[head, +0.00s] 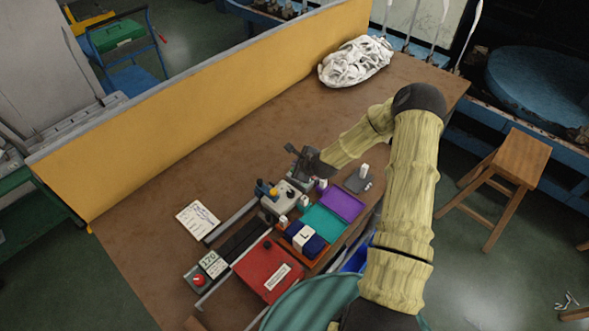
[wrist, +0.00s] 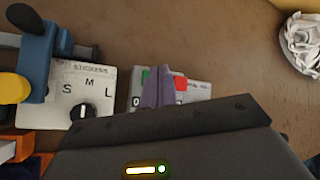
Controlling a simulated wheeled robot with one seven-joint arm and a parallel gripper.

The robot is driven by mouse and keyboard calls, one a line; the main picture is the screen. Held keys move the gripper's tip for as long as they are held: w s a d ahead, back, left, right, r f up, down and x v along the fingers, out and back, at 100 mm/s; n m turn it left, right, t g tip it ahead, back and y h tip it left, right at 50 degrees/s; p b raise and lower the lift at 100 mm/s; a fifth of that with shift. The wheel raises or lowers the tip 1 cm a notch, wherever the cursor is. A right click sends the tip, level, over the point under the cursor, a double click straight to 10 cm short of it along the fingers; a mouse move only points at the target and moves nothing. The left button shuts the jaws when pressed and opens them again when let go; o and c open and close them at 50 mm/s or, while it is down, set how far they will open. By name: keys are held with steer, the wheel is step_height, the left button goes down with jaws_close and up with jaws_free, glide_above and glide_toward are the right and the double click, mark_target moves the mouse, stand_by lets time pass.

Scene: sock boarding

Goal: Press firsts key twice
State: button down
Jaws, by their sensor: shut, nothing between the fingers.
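A small grey box with a green key (wrist: 146,76) and a red key (wrist: 181,84) shows in the wrist view; I take it for the counter box (wrist: 198,91). Its key labels are too small or hidden to read, so I cannot tell which is the firsts key. A "0" shows at its left, partly covered. My gripper (wrist: 157,72) is shut and empty, its fingers over the box between the two keys and partly covering the green one. I cannot tell whether they touch it. In the head view my gripper (head: 297,152) is above the bench, hiding most of the box.
A size selector box (wrist: 66,108) with S, M, L and a black knob stands left of the counter, beside a blue clamp with a yellow knob. Purple (head: 341,203) and teal (head: 322,222) trays lie nearer. White socks (head: 355,62) lie at the far end. Bare bench lies behind.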

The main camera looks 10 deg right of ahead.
steer(key=shift+r, duration=0.1)
steer(key=shift+r+p, duration=1.7)
steer(key=shift+r, duration=0.8)
steer(key=s+r+n+g+h, duration=0.1)
steer(key=s+r+n+g, duration=0.2)
steer(key=s+r+n, duration=0.7)
steer(key=s+r+n+g+h, duration=0.1)
steer(key=s+r+n+g, duration=0.2)
steer(key=s+r+n, duration=0.7)
steer(key=s+n, duration=0.3)
steer(key=s, duration=0.5)
steer(key=shift+s+a+r+h, duration=0.25)
steer(key=shift+s+r+h, duration=0.05)
steer(key=shift+r+h, duration=0.1)
